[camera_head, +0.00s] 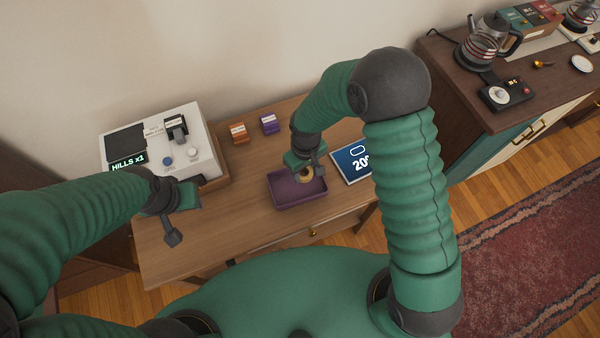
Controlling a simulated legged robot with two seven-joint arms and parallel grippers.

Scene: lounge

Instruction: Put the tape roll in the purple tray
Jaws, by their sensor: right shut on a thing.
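The purple tray (285,196) sits on the wooden table, right of its middle. My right gripper (306,174) is over the tray's back right part, pointing down. It is shut on the tape roll (304,177), a small tan ring partly hidden by the fingers. I cannot tell whether the roll touches the tray floor. My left gripper (186,221) hangs over the left front of the table, away from the tray. Its fingers look spread apart, with nothing between them.
On the table (240,218) stand a white machine (190,145) at the left, an orange box (239,133), a purple box (269,123) and a blue sign (352,160) right of the tray. A dark-topped cabinet (450,85) with coffee pots is at the right. The table front is clear.

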